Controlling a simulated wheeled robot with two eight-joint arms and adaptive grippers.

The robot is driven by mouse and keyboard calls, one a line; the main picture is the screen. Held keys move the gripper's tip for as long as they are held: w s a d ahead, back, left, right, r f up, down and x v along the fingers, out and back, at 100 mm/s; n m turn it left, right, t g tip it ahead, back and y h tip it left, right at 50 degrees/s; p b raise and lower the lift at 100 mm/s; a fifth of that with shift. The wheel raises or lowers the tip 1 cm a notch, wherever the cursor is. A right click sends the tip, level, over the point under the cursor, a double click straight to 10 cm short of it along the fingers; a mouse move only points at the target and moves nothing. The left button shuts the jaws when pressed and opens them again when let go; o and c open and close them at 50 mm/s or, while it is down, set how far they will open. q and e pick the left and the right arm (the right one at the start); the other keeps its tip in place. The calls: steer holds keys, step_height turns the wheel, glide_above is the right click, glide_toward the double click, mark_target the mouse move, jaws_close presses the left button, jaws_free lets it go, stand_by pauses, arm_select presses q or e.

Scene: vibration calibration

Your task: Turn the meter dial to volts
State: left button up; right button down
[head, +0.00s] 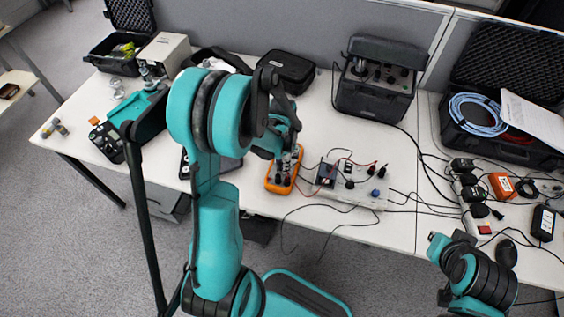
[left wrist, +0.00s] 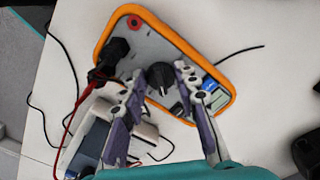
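The meter is an orange-rimmed handheld unit (head: 270,186) lying on the white table near its front edge; the left wrist view shows its orange rim (left wrist: 104,40) and grey face. Its round black dial (left wrist: 160,75) sits in the middle of the face. My left gripper (left wrist: 160,73) points down at the meter, its two fingers apart, with the dial between or just beyond their tips. A small gap shows on each side of the dial. In the head view the left gripper (head: 289,158) is over the meter and partly hidden by my arm. The dial's setting is not readable.
A black plug with a red lead (left wrist: 117,48) sits at one end of the meter. A white terminal board (head: 350,185) with cables stands close to its right. A black instrument case (head: 375,95) is behind.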

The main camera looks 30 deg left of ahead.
stand_by(0.3)
arm_select(q)
steer(key=n, duration=0.3)
steer(key=shift+d+n+b, duration=0.1)
steer(key=shift+n+b, duration=0.25)
steer(key=shift+n, duration=0.05)
steer(key=shift+d+n, duration=0.1)
steer(key=shift+n, duration=1.9)
steer(key=o, duration=1.1)
steer(key=shift+o, duration=0.2)
steer(key=shift+r, duration=0.1)
step_height(320, 180, up, 12)
